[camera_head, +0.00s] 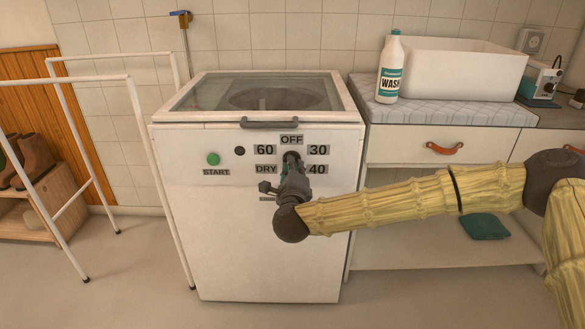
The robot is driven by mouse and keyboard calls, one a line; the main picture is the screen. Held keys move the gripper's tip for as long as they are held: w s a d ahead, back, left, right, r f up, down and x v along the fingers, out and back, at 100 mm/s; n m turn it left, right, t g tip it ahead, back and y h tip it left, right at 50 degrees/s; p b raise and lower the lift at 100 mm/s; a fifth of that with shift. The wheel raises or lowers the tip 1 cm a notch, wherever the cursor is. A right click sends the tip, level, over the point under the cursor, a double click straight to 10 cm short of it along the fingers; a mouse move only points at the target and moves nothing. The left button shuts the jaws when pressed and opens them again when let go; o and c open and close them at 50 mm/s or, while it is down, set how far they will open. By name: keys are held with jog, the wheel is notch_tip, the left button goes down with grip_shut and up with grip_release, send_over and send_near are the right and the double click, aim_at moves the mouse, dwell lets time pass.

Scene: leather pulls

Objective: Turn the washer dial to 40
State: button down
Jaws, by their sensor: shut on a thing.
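The white washer (250,245) stands in the middle with a clear lid on top. Its dial (291,157) is on the front panel, ringed by the labels OFF (290,140), 30 (319,150), 40 (318,169), DRY (266,169) and 60 (264,150). My gripper (291,166) is at the dial, shut on it, and covers most of it. Which label the dial points to cannot be told. My arm reaches in from the right.
A green START button (213,158) and a dark knob (239,151) are left of the dial. The lid handle (269,124) juts out above it. A white rack (130,130) stands at the left. A WASH bottle (391,70) and white basin (455,75) stand on the right counter.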

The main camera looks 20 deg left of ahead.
jog(key=shift+f, duration=0.1)
jog(key=c, duration=1.5)
grip_release()
jog(key=v, duration=1.2)
jog(key=shift+s, duration=0.1)
